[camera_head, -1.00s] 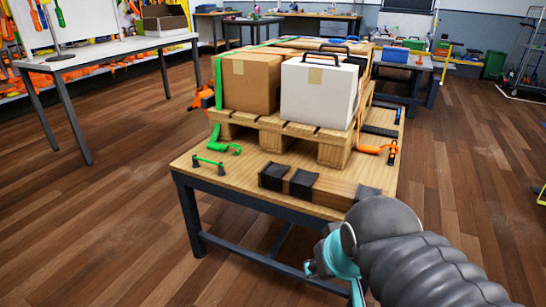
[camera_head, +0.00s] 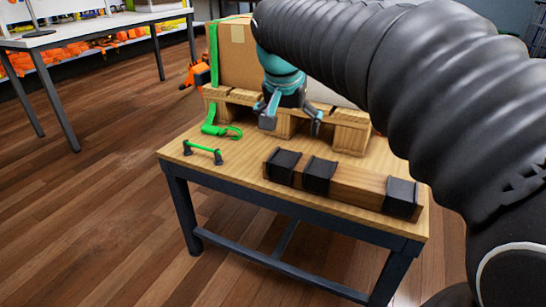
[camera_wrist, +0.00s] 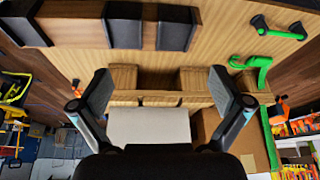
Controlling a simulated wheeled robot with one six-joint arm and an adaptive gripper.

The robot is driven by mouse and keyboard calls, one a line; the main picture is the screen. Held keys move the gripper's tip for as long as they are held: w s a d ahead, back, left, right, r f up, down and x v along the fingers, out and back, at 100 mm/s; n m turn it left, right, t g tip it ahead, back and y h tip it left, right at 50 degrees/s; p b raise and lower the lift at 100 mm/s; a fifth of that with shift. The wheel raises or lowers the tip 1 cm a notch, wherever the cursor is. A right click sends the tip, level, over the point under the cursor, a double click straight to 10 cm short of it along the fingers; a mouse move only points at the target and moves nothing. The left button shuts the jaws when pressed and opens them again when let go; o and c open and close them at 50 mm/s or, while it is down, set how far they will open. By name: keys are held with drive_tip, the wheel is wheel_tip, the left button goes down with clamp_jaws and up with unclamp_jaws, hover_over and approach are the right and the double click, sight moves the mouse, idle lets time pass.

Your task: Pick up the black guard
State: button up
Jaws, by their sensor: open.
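Three black guards lie on a wooden beam (camera_head: 350,186) near the front edge of the table. Two sit toward the left, the left-end guard (camera_head: 282,165) and its neighbour (camera_head: 319,176); the other guard (camera_head: 401,198) is at the right end. The left-hand two also show at the top of the wrist view (camera_wrist: 176,27) (camera_wrist: 123,25), with the third at its upper left corner (camera_wrist: 22,22). My gripper (camera_head: 292,124) is open and empty, pointing down behind the beam, in front of the pallet. Both fingers (camera_wrist: 162,82) show in the wrist view, clear of the guards.
A wooden pallet (camera_head: 352,134) bears a cardboard box (camera_head: 237,52) with a green strap, partly hidden by my arm. A green strap end (camera_head: 222,131) and a green-handled piece (camera_head: 203,151) lie on the table's left. A white table (camera_head: 100,27) stands at the back left.

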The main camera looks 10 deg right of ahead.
drive_tip(key=w+a+m+b, duration=0.1)
drive_tip(key=w, duration=0.4)
drive_tip(key=b, duration=0.3)
approach(286, 157)
drive_tip(key=shift+m+h, duration=0.3)
drive_tip(key=shift+h, duration=0.1)
drive_tip(key=x, duration=0.7)
drive_tip(key=shift+a+f, duration=0.3)
drive_tip(key=shift+f, duration=0.15)
drive_tip(key=c, duration=1.2)
